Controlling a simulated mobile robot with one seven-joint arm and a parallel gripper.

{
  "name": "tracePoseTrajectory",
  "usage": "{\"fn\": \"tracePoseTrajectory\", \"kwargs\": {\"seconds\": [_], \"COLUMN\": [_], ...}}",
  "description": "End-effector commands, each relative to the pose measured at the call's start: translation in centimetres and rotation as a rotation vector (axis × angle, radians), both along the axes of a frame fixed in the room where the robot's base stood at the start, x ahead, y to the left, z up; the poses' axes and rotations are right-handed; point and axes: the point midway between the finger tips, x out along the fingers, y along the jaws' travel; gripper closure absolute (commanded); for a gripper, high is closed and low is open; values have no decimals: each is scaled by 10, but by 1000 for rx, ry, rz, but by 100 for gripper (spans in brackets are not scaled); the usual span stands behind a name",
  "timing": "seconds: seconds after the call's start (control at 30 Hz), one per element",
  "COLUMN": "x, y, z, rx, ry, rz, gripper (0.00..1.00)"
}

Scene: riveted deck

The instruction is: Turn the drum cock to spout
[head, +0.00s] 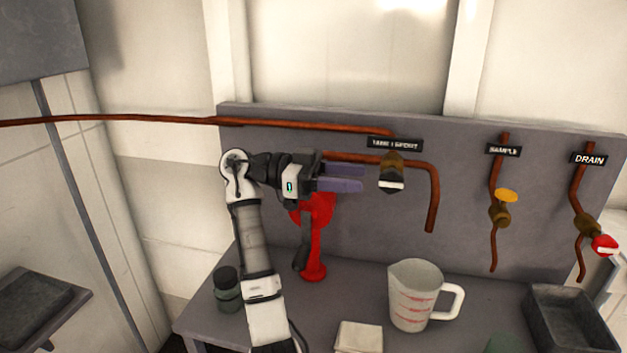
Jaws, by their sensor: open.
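The cock (392,178) under a small black label has a brass body and a pale, dark-edged handle. It sits on the copper pipe on the grey back panel; the label's small print is hard to read, but its right part looks like "SPOUT". My gripper (362,178) is open, its two purple fingers pointing right, with the tips just left of the cock. I see no contact, though the depth gap is hard to judge. The copper spout pipe (433,200) bends down to the right of the cock, above a measuring jug.
A red hand pump (314,240) stands behind my gripper. The white jug (415,294) stands below the spout. The yellow-handled sample cock (502,207) and red-handled drain cock (597,238) are to the right. A dark jar (227,290), pale block (359,337) and grey tray (570,320) occupy the bench.

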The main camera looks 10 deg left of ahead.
Motion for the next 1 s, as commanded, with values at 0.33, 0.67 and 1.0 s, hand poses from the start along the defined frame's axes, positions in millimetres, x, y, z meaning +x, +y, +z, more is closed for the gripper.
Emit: {"fn": "tracePoseTrajectory", "kwargs": {"seconds": [0.33, 0.67, 1.0], "x": [0, 0, 0], "y": [69, 81, 81], "z": [-3, -1, -1], "rx": [1, 0, 0], "ry": [1, 0, 0], "rz": [2, 0, 1], "gripper": [55, 55, 55]}}
